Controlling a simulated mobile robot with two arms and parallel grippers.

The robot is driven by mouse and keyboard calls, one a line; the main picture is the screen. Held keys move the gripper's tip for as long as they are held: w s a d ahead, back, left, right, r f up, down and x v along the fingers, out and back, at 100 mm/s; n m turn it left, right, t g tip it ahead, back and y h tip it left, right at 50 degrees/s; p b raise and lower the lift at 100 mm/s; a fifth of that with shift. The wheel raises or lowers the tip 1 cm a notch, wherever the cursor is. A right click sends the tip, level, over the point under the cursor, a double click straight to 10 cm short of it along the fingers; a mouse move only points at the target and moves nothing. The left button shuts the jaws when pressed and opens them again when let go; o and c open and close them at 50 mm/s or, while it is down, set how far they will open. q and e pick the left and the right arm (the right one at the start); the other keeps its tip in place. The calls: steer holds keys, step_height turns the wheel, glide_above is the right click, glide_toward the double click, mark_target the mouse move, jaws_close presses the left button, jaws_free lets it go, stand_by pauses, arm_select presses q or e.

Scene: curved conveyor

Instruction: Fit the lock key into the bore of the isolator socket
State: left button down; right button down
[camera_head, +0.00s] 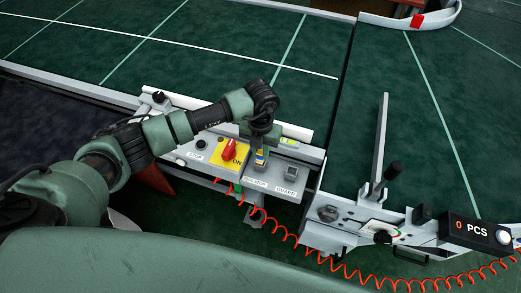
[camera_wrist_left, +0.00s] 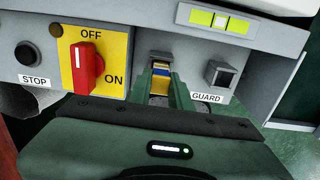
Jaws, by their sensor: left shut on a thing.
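My left gripper (camera_head: 261,156) is over the ISOLATOR place on the grey panel and is shut on the lock key (camera_head: 261,163). The key shows in the left wrist view (camera_wrist_left: 161,76) as a small yellow and blue piece between the green fingers (camera_wrist_left: 161,92). The isolator socket (camera_wrist_left: 160,56) shows as a dark, square-edged shape just behind the key. The key and fingers hide most of it and its bore, so I cannot tell how deep the key sits. My right gripper is not in view.
Left of the socket are the red switch (camera_wrist_left: 86,66) on its yellow OFF/ON plate and the black STOP button (camera_wrist_left: 28,54). The square GUARD socket (camera_wrist_left: 221,75) is close on the right. A red coiled cable (camera_head: 290,238) hangs in front, near the PCS counter (camera_head: 477,232).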

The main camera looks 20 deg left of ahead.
arm_select(q)
steer(key=shift+f, duration=0.1)
steer(key=c, duration=1.3)
jaws_free()
step_height(320, 180, up, 12)
steer(key=b, duration=0.2)
